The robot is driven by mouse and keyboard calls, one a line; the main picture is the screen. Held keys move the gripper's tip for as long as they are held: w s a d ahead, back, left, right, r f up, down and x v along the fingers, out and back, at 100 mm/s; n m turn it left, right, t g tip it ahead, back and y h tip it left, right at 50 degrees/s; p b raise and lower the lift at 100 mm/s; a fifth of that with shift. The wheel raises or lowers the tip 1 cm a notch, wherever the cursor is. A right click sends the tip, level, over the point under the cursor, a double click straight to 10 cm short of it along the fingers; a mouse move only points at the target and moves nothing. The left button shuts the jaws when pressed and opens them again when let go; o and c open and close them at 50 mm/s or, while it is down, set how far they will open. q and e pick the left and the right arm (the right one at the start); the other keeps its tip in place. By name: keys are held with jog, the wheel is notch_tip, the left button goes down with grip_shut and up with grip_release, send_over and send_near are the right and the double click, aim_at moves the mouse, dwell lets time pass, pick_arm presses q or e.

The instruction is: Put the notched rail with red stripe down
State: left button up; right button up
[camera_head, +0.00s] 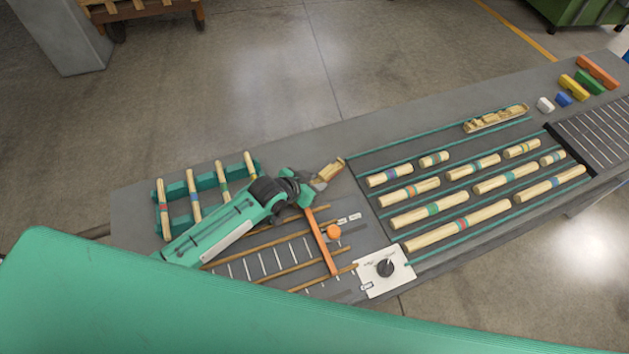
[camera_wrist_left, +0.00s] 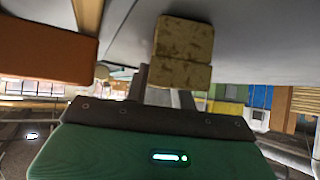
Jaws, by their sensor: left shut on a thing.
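My left gripper (camera_head: 312,184) is shut on a short light-wood piece, which I take to be the notched rail (camera_head: 329,171). The rail points up and to the right, over the grey table between the ladder-like rack and the ruled sorting area. In the left wrist view the rail (camera_wrist_left: 183,50) shows as a pale, speckled block, with dark gripper parts just below it. I cannot make out its red stripe in either view. Whether it touches the table is unclear. My right gripper is not in view.
Several striped wooden rods (camera_head: 450,226) lie in rows between green strips. Another notched wooden piece (camera_head: 496,119) lies at their far edge. An orange bar (camera_head: 321,241) and a white dial plate (camera_head: 385,269) are nearer.

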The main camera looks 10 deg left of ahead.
pick_arm(q)
jog(key=shift+f, duration=0.1)
jog(key=o, duration=1)
